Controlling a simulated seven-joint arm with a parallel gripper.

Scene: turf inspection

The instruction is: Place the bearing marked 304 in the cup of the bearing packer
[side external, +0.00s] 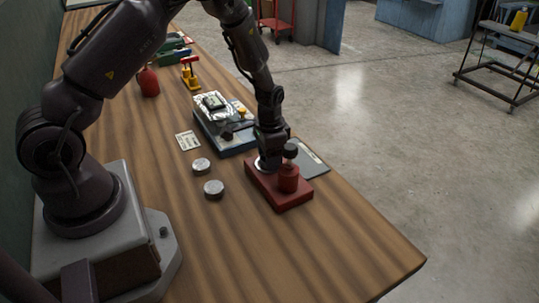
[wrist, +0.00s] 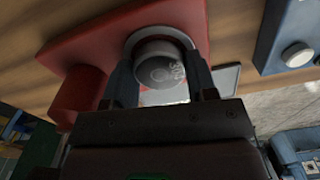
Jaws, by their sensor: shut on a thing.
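The red bearing packer (side external: 280,192) stands on the wooden bench, with a red cylinder (side external: 288,178) on its near end; its red base also shows in the wrist view (wrist: 95,42). My gripper (side external: 268,157) is low over the packer's far end. In the wrist view its two fingers (wrist: 160,74) are shut on a round grey bearing (wrist: 158,68). The bearing has markings on its face, too blurred to read. It is at the packer's pale round cup (wrist: 150,33); whether it is seated cannot be told. Two other grey bearings lie left of the packer: one farther (side external: 201,165), one nearer (side external: 214,189).
A blue-edged tray of parts (side external: 238,146) stands behind the packer, with a grey flat pad (side external: 309,161) to its right. A white card (side external: 188,141), red bottle (side external: 149,82) and yellow-red tool (side external: 190,75) are farther left and back. The near bench is clear.

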